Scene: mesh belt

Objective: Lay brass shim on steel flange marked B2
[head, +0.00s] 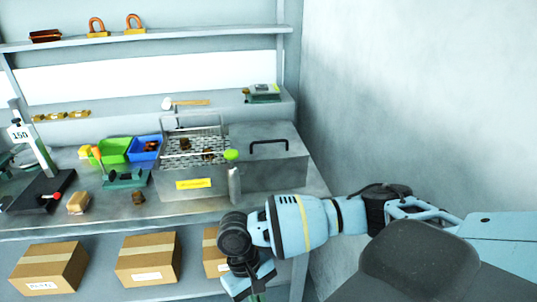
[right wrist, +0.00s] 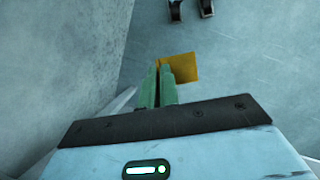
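My right gripper (right wrist: 159,72) has green fingers, close together on one edge of a thin square brass shim (right wrist: 182,67). The shim sticks out to the right of the fingers, over grey floor. In the head view my right arm comes in from the right and its gripper (head: 252,292) is low at the bottom edge, in front of the bench; the shim cannot be made out there. No flange marked B2 can be made out. Small brown pieces (head: 208,154) lie on the mesh belt (head: 178,157), too small to identify. My left gripper is not in view.
A grey housing (head: 285,172) with a black handle stands right of the belt. Green (head: 117,150) and blue (head: 146,147) bins are left. Cardboard boxes (head: 148,259) sit below. A wall (head: 420,100) bounds the right.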

